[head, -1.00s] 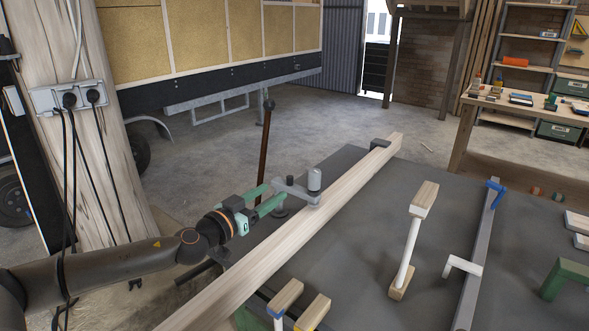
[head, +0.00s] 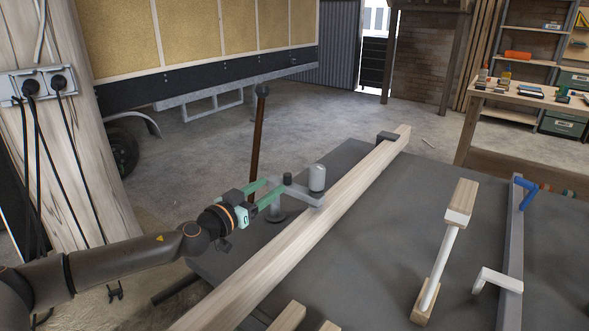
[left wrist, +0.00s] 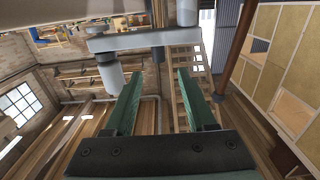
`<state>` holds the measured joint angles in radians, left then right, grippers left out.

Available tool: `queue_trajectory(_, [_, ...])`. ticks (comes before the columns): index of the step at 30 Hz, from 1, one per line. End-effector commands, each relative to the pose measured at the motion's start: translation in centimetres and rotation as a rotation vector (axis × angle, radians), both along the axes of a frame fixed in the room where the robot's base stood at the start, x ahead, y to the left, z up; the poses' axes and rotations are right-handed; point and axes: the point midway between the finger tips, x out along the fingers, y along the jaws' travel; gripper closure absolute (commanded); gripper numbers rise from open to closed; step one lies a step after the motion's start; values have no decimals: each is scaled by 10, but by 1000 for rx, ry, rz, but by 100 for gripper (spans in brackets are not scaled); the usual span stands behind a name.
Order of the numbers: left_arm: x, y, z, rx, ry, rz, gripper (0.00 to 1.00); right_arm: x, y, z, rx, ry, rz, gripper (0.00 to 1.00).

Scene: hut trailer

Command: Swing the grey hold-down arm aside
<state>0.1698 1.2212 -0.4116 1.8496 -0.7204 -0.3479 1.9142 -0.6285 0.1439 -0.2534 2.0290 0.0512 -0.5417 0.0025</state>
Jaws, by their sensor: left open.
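The grey hold-down arm (head: 299,191) reaches from a round post over the long pale timber beam (head: 285,245), with a light grey cylinder (head: 317,178) upright at its end. My left gripper (head: 268,191) is by the post side of the arm, left of the beam. In the left wrist view its two green fingers (left wrist: 157,88) are apart with nothing between them. The hold-down arm (left wrist: 140,40) crosses just beyond the fingertips there; I cannot tell whether they touch it. My right gripper is not in view.
A tall brown lever with a dark knob (head: 257,145) stands close behind my left gripper. The dark table (head: 385,215) carries a wood-and-white piece (head: 444,250) and a grey rail (head: 512,250) on the right. A wooden post with sockets (head: 70,150) stands at left.

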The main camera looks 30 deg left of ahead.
Motion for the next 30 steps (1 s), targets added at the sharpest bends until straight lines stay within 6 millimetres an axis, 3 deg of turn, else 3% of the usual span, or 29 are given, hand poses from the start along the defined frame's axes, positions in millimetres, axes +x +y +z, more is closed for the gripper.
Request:
queue_trajectory(21, [86,-9,3,-1,-3,-4,44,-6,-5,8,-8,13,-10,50])
queue_trajectory(30, [108,-11,1,-1,-1,-4,44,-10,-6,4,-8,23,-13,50])
